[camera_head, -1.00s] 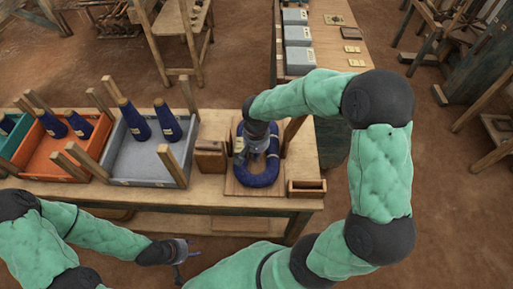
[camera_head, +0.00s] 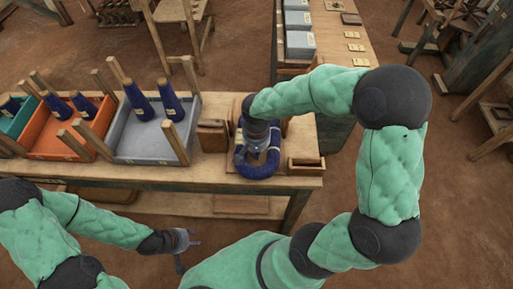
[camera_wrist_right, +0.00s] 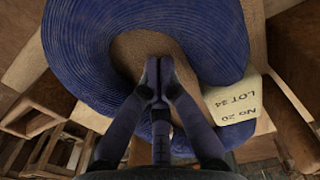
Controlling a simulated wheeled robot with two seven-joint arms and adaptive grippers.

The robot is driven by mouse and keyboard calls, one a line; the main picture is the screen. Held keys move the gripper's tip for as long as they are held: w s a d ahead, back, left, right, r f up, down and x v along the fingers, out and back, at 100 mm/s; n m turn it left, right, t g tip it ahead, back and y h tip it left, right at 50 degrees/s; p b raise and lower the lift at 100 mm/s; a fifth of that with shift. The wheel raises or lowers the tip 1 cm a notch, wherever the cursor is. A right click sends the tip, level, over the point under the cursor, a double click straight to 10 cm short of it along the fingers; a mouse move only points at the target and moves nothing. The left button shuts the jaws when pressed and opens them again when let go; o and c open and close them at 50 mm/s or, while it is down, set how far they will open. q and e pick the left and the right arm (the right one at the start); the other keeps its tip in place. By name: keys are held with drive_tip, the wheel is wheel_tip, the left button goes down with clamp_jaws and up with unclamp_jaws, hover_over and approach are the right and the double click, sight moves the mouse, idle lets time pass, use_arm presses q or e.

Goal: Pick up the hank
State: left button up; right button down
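The hank (camera_head: 258,172) is a thick blue ring of yarn at the right part of the near bench, over a wooden board (camera_head: 233,178). My right gripper (camera_head: 258,146) comes down onto the back part of the hank and hides it. In the right wrist view the hank (camera_wrist_right: 85,60) loops around my right gripper (camera_wrist_right: 158,75), whose fingertips are together at its inner opening. A pale tag (camera_wrist_right: 233,101) reads LOT 24 No 20. My left gripper (camera_head: 189,252) is open and empty in front of the bench.
A grey tray (camera_head: 150,150) with blue cones and wooden posts, and an orange tray (camera_head: 60,143), stand left on the bench. A brown block (camera_head: 212,136) is left of the hank and a small wooden box (camera_head: 306,164) right of it. Another bench (camera_head: 340,60) stands behind.

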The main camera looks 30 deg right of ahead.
sight(256, 165)
drive_tip(key=shift+s+a, duration=0.45)
drive_tip(key=shift+s, duration=0.2)
drive_tip(key=shift+s+a+f, duration=0.15)
drive_tip(key=shift+s+f, duration=0.05)
drive_tip(key=shift+s, duration=0.05)
drive_tip(key=shift+s+a, duration=0.4)
drive_tip(key=shift+s, duration=0.3)
drive_tip(key=shift+s+a, duration=0.4)
drive_tip(key=shift+s, duration=0.25)
use_arm(q)
drive_tip(key=shift+w+d+f, duration=0.1)
drive_tip(key=shift+w+d, duration=0.05)
drive_tip(key=shift+w, duration=0.15)
